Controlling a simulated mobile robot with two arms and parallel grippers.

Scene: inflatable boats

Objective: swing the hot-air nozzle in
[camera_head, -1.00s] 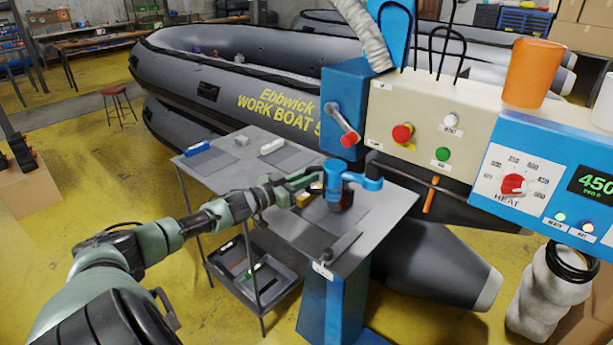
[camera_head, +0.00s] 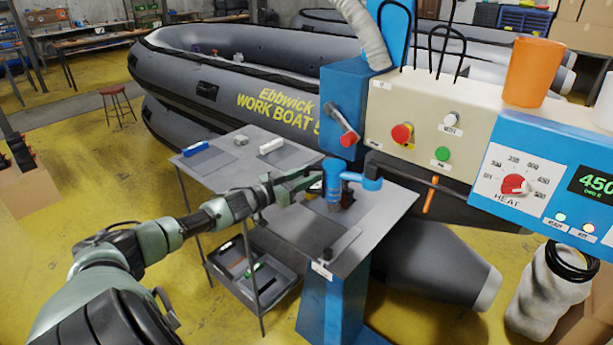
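A blue jointed swing arm (camera_head: 333,180) stands over the grey table plate (camera_head: 392,215); a blue knuckle (camera_head: 371,179) is at its right. I take it for the hot-air nozzle's mount. Dark parts below it are partly hidden, so the nozzle tip is not clear. My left gripper (camera_head: 312,183), greenish, reaches in from the left with its fingertips at the blue arm's left side. I cannot tell whether the fingers are closed on it. A short dark bar (camera_head: 327,249) lies near the plate's front edge. My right gripper is not in view.
A beige control panel (camera_head: 415,150) with red and green buttons and a blue heat box (camera_head: 483,185) stand at right. A red-ended lever (camera_head: 347,137) juts out beside the panel. A grey boat (camera_head: 222,85) lies behind. A tray (camera_head: 240,288) sits below the table.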

